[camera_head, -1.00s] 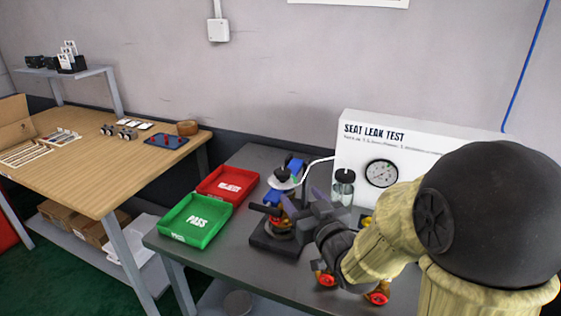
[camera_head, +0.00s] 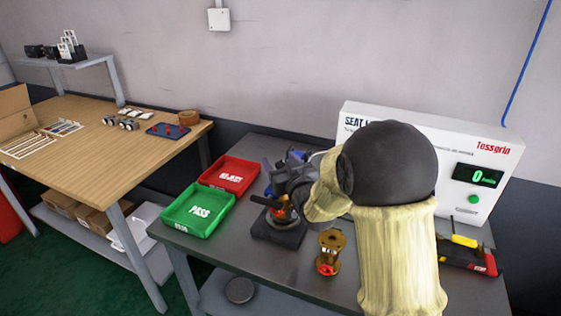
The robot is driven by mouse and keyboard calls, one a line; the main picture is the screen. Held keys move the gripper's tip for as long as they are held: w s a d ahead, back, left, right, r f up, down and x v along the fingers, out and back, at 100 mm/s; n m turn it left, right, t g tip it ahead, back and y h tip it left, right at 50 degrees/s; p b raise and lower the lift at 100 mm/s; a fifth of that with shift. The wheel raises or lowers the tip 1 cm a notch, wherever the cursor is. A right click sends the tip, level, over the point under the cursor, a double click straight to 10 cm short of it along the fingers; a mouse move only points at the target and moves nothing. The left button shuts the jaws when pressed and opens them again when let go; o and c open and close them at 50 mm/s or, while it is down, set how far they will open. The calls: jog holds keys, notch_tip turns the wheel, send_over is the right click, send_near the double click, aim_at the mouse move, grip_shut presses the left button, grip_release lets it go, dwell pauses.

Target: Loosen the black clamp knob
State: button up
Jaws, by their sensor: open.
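The clamp fixture stands on the grey table, with its dark base (camera_head: 280,233) in view and a brass and red valve part (camera_head: 283,210) on it. A black bar or handle (camera_head: 266,202) sticks out to the left of the fixture. My gripper (camera_head: 280,182) is open at the upper part of the fixture, and its fingers are mostly hidden by my wrist. I cannot make out the black clamp knob now; my gripper and arm cover that area. I cannot tell whether the gripper touches it.
A green PASS tray (camera_head: 182,228) and a red tray (camera_head: 243,165) lie left of the fixture. The white leak tester (camera_head: 458,137) stands behind, with a tool tray (camera_head: 470,262) at right.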

jog(key=c, duration=1)
jog(key=shift+o, duration=0.2)
